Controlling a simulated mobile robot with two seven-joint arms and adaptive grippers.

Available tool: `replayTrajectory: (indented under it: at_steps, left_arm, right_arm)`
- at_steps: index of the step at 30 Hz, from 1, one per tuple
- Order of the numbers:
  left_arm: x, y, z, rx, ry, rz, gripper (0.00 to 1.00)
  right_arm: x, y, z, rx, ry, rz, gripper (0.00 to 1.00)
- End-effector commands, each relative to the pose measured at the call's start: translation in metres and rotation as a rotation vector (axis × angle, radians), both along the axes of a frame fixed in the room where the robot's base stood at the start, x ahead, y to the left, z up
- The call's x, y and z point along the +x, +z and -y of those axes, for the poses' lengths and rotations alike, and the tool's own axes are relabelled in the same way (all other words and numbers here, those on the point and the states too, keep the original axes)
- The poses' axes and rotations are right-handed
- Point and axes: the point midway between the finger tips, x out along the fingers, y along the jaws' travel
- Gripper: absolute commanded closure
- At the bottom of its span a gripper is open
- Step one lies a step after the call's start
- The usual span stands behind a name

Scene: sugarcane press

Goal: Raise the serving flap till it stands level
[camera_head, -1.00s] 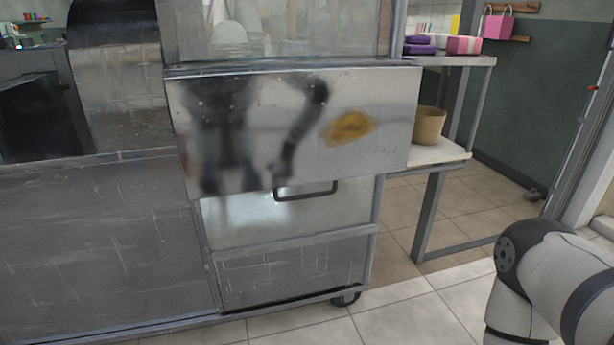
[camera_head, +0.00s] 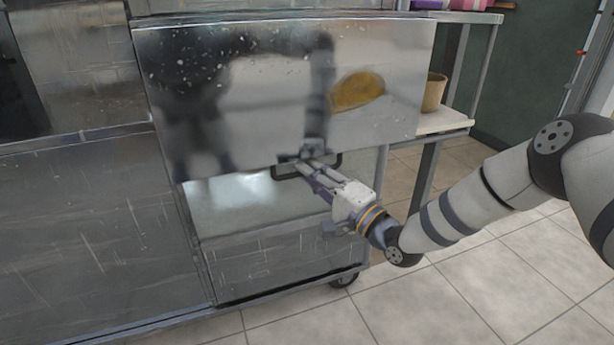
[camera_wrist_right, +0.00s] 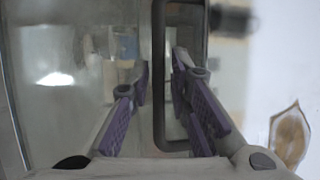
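The serving flap (camera_head: 230,110) is a shiny steel panel hanging down on the front of the steel cart, with a brown-yellow patch and my blurred reflection on it. A dark bar handle (camera_head: 333,167) sits at its lower edge. My right gripper (camera_head: 302,163) reaches in from the right and has its fingertips at the handle. In the right wrist view the handle bar (camera_wrist_right: 158,60) runs between the two purple-padded fingers (camera_wrist_right: 162,80), which are spread with gaps on both sides. The flap's patch (camera_wrist_right: 290,135) shows at the right there. My left gripper is not in view.
A lower steel panel (camera_head: 270,265) and a caster wheel (camera_head: 344,279) are under the flap. A side table (camera_head: 443,121) with a tan pot (camera_head: 434,92) stands to the right. The tiled floor (camera_head: 470,290) in front is clear.

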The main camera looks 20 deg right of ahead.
Motion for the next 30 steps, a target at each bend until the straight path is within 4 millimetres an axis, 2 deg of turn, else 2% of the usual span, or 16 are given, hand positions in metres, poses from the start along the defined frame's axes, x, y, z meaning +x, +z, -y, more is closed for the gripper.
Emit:
replayTrajectory:
  at_steps: [3, 10, 13, 22, 26, 30]
  left_arm:
    - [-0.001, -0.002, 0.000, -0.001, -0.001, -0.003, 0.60]
    - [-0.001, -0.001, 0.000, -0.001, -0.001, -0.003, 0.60]
    - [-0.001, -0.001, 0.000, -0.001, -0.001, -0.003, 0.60]
    - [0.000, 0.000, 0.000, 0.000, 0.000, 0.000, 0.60]
    - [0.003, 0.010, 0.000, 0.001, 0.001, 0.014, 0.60]
    - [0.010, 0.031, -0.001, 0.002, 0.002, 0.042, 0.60]
  right_arm:
    - [0.008, 0.001, -0.003, 0.000, -0.001, 0.000, 0.82]
    - [0.009, 0.002, -0.004, 0.000, -0.001, -0.001, 0.82]
    - [0.008, 0.002, -0.004, 0.000, -0.001, -0.001, 1.00]
    - [0.007, 0.003, -0.004, -0.001, -0.001, -0.005, 1.00]
    - [0.000, 0.007, -0.003, -0.002, -0.002, -0.029, 1.00]
    - [-0.018, 0.014, -0.003, -0.004, 0.000, -0.091, 1.00]
